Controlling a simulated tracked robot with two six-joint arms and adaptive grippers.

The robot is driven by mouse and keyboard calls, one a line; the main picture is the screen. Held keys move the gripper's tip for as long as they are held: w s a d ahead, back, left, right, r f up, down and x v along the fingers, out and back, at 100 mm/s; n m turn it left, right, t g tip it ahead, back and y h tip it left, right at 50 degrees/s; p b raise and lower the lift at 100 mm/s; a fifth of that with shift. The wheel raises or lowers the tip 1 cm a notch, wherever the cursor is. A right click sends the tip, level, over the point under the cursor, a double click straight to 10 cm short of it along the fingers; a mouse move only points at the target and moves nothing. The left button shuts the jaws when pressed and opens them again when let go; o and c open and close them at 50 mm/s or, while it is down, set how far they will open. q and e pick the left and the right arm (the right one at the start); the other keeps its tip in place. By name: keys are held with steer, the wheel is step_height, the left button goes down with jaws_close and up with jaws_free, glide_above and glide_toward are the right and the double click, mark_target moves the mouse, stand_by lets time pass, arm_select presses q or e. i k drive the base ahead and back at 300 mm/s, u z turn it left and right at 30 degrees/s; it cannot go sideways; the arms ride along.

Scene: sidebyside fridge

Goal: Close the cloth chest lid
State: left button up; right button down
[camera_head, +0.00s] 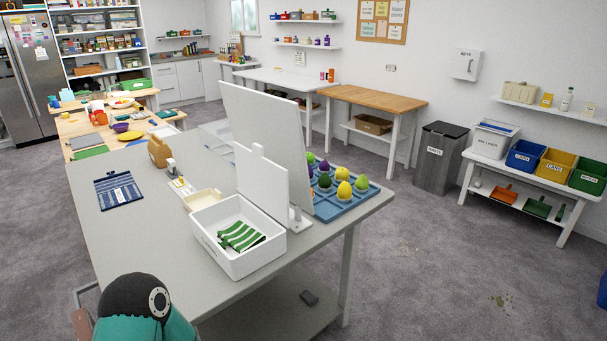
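The cloth chest (262,261) is a white open box on the grey table, with a label on its front left wall. Its white lid (260,185) stands open and upright along the back edge, with a small tab on top. A green and white striped cloth (240,236) lies inside the chest. A teal and black part of my arm shows at the bottom left, in front of the table and apart from the chest. Neither of my grippers is in view.
A tall white panel (265,130) stands just behind the lid. A cream container (203,200), a brown jug (158,152) and a blue striped cloth (118,190) are on the table. The table's front left is clear.

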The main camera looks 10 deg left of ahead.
mark_target(262, 181)
steer(key=u, duration=0.2)
steer(key=i, duration=0.9)
steer(key=z, duration=0.2)
steer(key=k, duration=0.95)
steer(key=u, duration=0.2)
steer(key=i, duration=0.9)
steer(key=z, duration=0.1)
